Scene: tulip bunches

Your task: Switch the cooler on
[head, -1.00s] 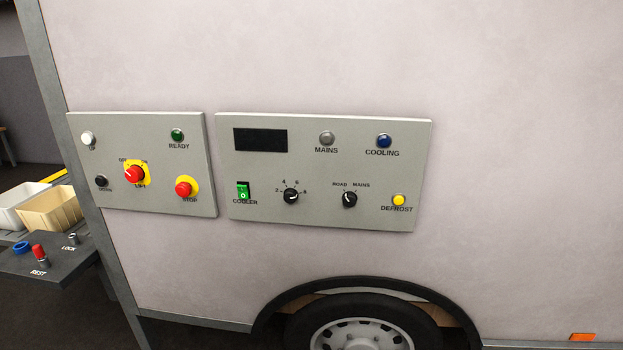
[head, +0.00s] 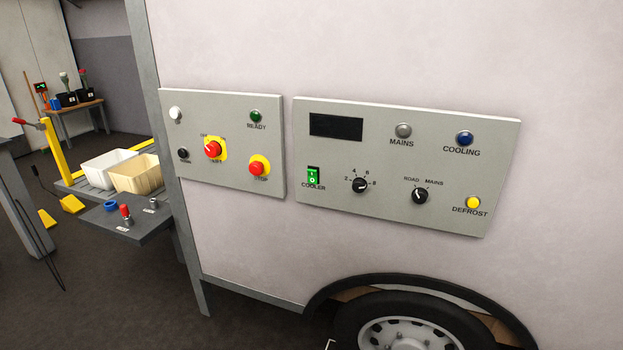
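The cooler switch (head: 313,177) is a green rocker above the label COOLER, at the lower left of the right-hand grey panel (head: 450,130). Its rocker position is too small to tell for sure. The panel's display (head: 336,126) is dark. The grey MAINS lamp (head: 403,131) and the blue COOLING lamp (head: 464,138) sit at the top. A numbered dial (head: 359,185), a ROAD/MAINS selector (head: 420,196) and the yellow DEFROST button (head: 473,202) sit along the bottom. Neither of my grippers shows in the head view.
A lift panel (head: 270,104) with red knobs is left of the cooler panel. A small shelf (head: 150,226) juts out at the wall's left corner. White and cream bins (head: 110,168) stand behind it. A wheel (head: 400,325) is below. The floor at left is mostly open.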

